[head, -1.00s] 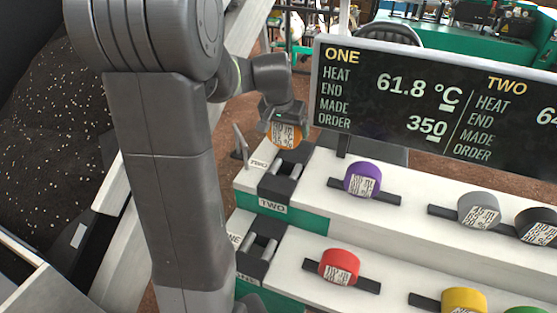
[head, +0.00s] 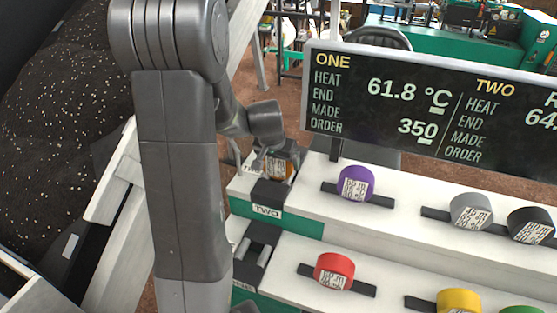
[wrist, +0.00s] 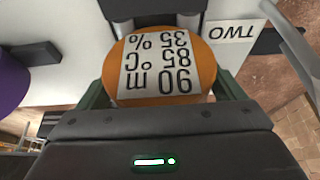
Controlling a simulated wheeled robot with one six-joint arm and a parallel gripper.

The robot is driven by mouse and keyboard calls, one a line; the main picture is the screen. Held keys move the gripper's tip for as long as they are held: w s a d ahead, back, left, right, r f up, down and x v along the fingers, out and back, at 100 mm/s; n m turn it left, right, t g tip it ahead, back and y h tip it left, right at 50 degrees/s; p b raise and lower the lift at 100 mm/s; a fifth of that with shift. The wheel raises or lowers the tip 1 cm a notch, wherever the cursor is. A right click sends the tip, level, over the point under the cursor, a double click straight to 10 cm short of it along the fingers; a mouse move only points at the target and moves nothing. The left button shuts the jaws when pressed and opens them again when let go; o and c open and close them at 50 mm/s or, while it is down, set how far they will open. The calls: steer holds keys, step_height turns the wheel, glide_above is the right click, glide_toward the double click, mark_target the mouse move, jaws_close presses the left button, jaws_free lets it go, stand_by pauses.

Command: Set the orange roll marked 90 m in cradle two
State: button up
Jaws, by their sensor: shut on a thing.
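The orange roll (wrist: 166,62) has a white label that reads 90 m, 85 °C, 35 %, upside down in the wrist view. My gripper (head: 277,160) is shut on it, with a jaw at each side in the wrist view. In the head view the orange roll (head: 282,170) is low at cradle two (head: 268,192), partly hidden by my gripper. Cradle two is a dark block with a TWO plate on its front. I cannot tell whether the roll touches the cradle. A TWO card (wrist: 232,30) lies beside it in the wrist view.
A purple roll (head: 355,183) stands on a bar to the right. Grey (head: 471,210) and black (head: 530,225) rolls stand farther right. Cradle one (head: 258,245) is empty on the lower step, near a red roll (head: 334,271). A display board (head: 420,105) stands behind.

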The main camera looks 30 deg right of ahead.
steer(key=shift+f, duration=0.25)
steer(key=o, duration=0.8)
steer(key=shift+r, duration=0.1)
steer(key=shift+r, duration=0.1)
steer(key=shift+r, duration=0.2)
steer(key=v, duration=1.1)
steer(key=shift+s+a+r, duration=0.1)
steer(key=shift+a+r, duration=0.1)
steer(key=shift+r, duration=0.1)
